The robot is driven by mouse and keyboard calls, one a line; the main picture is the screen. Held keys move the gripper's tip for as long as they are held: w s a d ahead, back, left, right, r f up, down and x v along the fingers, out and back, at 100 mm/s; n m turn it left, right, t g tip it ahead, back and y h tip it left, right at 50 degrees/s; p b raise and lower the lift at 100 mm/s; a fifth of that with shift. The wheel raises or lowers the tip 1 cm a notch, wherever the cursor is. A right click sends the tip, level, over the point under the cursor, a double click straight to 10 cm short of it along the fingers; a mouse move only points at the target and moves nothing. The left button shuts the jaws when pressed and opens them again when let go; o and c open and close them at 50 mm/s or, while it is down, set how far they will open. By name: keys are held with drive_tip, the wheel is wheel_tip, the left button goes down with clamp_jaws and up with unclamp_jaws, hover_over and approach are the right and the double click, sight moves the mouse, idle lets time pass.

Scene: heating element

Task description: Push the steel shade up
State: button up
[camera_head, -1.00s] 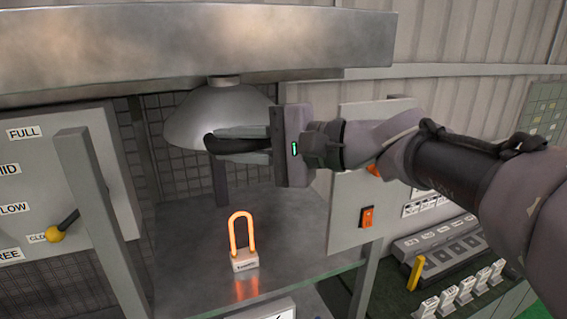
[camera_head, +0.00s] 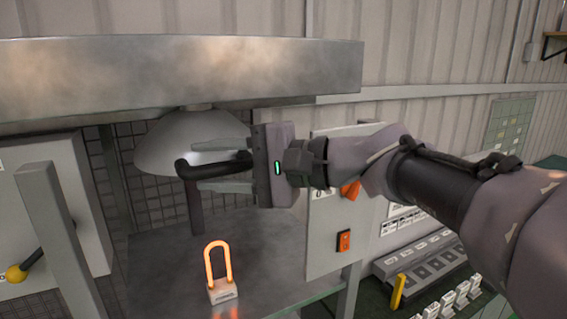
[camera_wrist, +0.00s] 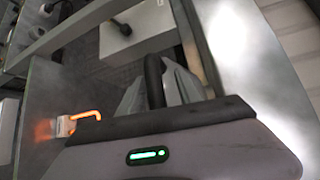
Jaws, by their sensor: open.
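The steel shade (camera_head: 176,142) is a grey dome under the metal hood, in the head view. A black bent handle (camera_head: 207,166) sits at its front right side. My gripper (camera_head: 200,167) is open, with one finger above and one below the handle's horizontal part. The handle (camera_wrist: 154,80) also shows between the fingers in the wrist view. I cannot tell whether either finger touches it. The gripper hides part of the shade's right side.
A glowing orange heating element (camera_head: 217,262) on a small block stands on the metal shelf (camera_head: 262,248) below. The hood (camera_head: 180,75) is close above. A lever with a yellow knob (camera_head: 15,273) is at left. A switch panel (camera_head: 331,231) stands right of the shelf.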

drive_tip(key=b+v, duration=0.3)
drive_tip(key=v, duration=1.3)
drive_tip(key=shift+s, duration=0.1)
drive_tip(key=s+f+m+h+b, duration=0.1)
drive_tip(key=s+f+h+b, duration=0.3)
drive_tip(key=f+b, duration=0.95)
drive_tip(key=s+f+h+b, duration=0.3)
drive_tip(key=s+f+b, duration=0.1)
drive_tip(key=f, duration=1.8)
drive_tip(key=s+d+f+h+b, duration=0.2)
drive_tip(key=d+f+b, duration=0.1)
drive_tip(key=f, duration=0.6)
drive_tip(key=s+d+f+t+h+b, duration=0.1)
drive_tip(key=s+d+f+h+b, duration=0.1)
drive_tip(key=f+b, duration=0.4)
drive_tip(key=s+d+f+t+h+b, duration=0.1)
drive_tip(key=s+d+f+h+b, duration=0.1)
drive_tip(key=f, duration=1.1)
drive_tip(key=d+h+b, duration=0.1)
drive_tip(key=b, duration=0.1)
drive_tip(key=shift+d+n+b, duration=0.35)
drive_tip(key=shift+n, duration=0.05)
